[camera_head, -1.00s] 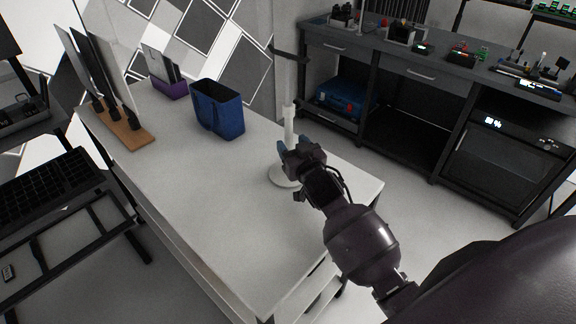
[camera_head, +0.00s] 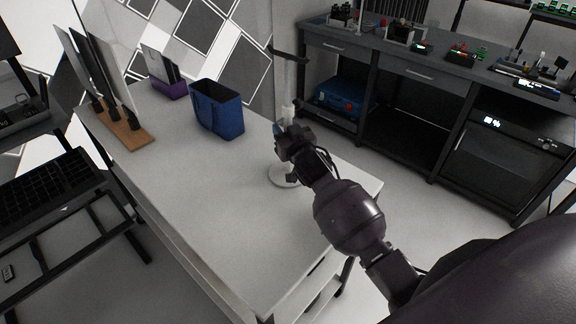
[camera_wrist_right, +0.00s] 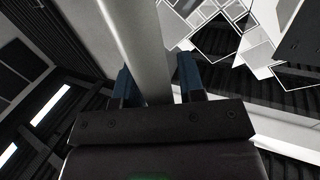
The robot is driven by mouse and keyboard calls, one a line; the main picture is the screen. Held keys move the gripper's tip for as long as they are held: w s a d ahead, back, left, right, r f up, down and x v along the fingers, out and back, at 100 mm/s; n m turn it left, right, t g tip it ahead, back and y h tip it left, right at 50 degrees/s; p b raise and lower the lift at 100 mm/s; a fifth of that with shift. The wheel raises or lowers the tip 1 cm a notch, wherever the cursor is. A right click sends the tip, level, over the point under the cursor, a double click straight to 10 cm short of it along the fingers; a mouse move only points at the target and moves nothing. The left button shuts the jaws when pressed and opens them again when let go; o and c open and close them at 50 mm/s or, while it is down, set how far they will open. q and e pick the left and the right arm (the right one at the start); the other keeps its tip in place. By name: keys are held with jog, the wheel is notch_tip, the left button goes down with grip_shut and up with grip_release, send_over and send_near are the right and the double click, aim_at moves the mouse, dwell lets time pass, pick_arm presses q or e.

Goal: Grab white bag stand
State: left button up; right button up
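The white bag stand (camera_head: 287,109) stands upright near the right edge of the white table. It has a round white base (camera_head: 276,178), and its pole also runs through the right wrist view (camera_wrist_right: 140,45). My right gripper (camera_head: 279,131) is at the pole's mid-height in the head view and hides part of it. In the right wrist view, its two blue fingers (camera_wrist_right: 156,82) are apart, one on each side of the pole. A narrow gap shows beside the pole, so the gripper looks open around it. My left gripper is not in view.
A blue bag (camera_head: 219,110) stands on the white table (camera_head: 215,195), left of the stand. A purple holder (camera_head: 169,90) and a wooden rack with dark panels (camera_head: 127,132) are farther left. A dark workbench (camera_head: 400,60) stands behind. The table's front is clear.

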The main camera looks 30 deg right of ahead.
jog(key=c, duration=0.5)
grip_shut()
jog(key=shift+r, duration=0.1)
